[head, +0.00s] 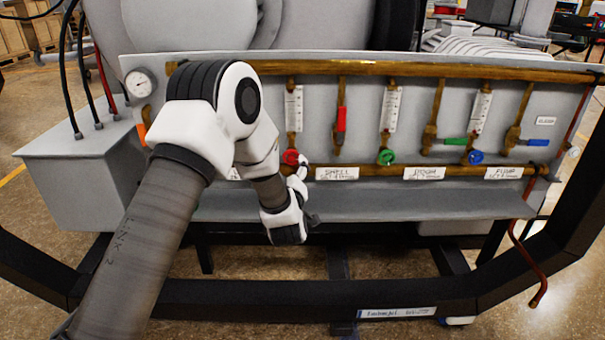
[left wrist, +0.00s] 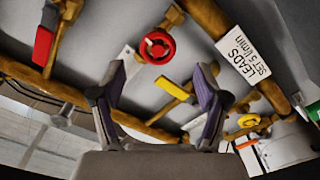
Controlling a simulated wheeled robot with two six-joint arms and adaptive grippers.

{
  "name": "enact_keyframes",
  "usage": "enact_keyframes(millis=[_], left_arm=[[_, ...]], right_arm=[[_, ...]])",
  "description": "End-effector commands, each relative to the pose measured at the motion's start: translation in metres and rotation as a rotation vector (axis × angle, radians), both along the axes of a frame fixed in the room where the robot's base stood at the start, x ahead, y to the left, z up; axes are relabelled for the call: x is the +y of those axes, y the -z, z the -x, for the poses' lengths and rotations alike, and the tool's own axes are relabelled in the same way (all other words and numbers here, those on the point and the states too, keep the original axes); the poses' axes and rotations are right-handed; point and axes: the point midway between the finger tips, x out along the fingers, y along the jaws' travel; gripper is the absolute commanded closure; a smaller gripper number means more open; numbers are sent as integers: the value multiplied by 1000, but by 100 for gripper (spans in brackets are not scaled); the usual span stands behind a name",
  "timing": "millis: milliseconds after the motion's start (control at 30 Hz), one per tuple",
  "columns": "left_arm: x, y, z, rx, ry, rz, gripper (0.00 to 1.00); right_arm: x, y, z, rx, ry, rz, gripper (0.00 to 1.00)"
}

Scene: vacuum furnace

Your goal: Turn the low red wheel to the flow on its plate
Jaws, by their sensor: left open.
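The low red wheel (head: 290,157) sits under a flow gauge (head: 293,108) on the grey panel. It also shows in the left wrist view (left wrist: 157,47), up ahead between the fingers and apart from them. My left gripper (left wrist: 160,80) is open, one finger on each side, with nothing held. In the head view my left arm comes in low before the panel, and its wrist hides part of the gripper. A plate reading "LEADS SET 5 l/min" (left wrist: 243,55) is right of the wheel in the left wrist view. The gauge reading is too small to make out. My right gripper is not in view.
A yellow lever (left wrist: 173,88) lies between my fingers, beyond them. A red lever (head: 340,119), a green wheel (head: 386,157) and a blue wheel (head: 475,157) are to the right. A copper pipe (head: 450,169) runs along the panel, with a grey ledge (head: 400,205) below.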

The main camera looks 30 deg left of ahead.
Motion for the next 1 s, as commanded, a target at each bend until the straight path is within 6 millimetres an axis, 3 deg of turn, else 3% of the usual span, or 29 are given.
enact_keyframes(millis=[333, 633, 667, 800, 833, 1000], left_arm=[[32, 0, -52, 4, 1, 0, 26], [36, 0, -59, 5, 3, 0, 26], [36, 0, -59, 5, 3, 0, 29], [36, 0, -59, 5, 3, -1, 79], [36, 0, -59, 5, 3, -1, 86], [36, 0, -59, 5, 3, -1, 86]], right_arm=[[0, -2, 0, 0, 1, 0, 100], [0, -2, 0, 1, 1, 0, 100], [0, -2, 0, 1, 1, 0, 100], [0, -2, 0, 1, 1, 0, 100], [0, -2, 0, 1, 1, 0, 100], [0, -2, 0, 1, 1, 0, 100]])
